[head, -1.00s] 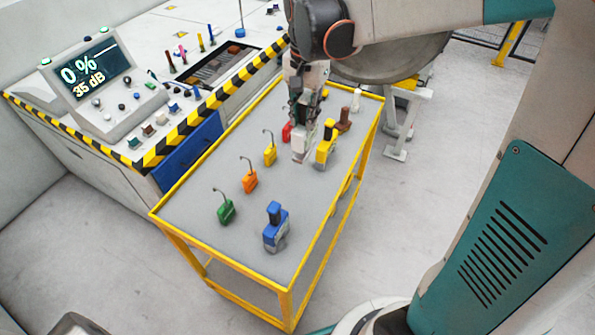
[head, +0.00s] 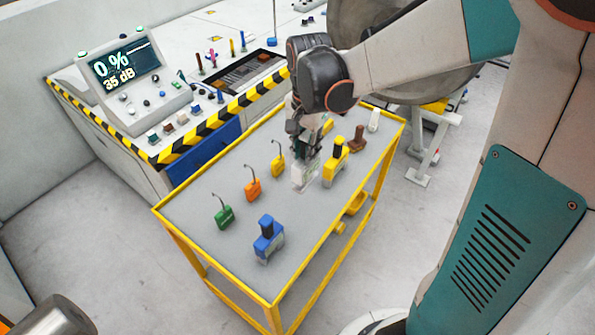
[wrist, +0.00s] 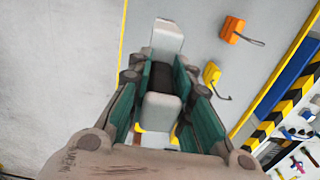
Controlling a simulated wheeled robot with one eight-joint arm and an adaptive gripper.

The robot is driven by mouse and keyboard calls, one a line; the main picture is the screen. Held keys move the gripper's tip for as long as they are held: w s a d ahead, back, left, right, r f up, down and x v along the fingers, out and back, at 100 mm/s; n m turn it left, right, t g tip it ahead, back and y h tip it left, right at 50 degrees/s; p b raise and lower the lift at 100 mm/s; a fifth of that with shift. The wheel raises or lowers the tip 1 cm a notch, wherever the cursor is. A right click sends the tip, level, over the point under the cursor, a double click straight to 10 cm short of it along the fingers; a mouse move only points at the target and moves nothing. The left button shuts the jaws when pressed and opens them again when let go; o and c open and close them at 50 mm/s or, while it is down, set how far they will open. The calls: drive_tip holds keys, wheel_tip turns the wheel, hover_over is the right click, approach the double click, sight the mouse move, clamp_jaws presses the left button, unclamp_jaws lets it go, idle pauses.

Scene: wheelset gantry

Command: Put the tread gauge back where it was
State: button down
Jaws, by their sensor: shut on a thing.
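My gripper (head: 303,160) is shut on a pale grey-white block with a dark middle, which I take to be the tread gauge (head: 303,178). It also shows between the teal fingers in the wrist view (wrist: 161,112). The gauge hangs over the grey top of the yellow-framed trolley (head: 200,190), just left of a yellow block with a dark-topped handle (head: 336,160). Whether its lower end touches the trolley top, I cannot tell. A similar blue block (head: 267,240) stands nearer the front edge, with bare surface between it and the held gauge.
Green (head: 223,216), orange (head: 253,189) and yellow (head: 278,165) pieces with hooked wires line the trolley's left side. A brown piece (head: 357,139) and a white piece (head: 374,121) stand at its far right. A control console (head: 135,90) with a striped edge is left.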

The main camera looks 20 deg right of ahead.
wheel_tip(320, 180, down, 15)
drive_tip(key=b, duration=0.3)
drive_tip(key=shift+r, duration=0.15)
drive_tip(key=shift+f, duration=0.2)
drive_tip(key=c, duration=1.4)
unclamp_jaws()
drive_tip(key=shift+c, duration=0.2)
drive_tip(key=shift+r, duration=0.1)
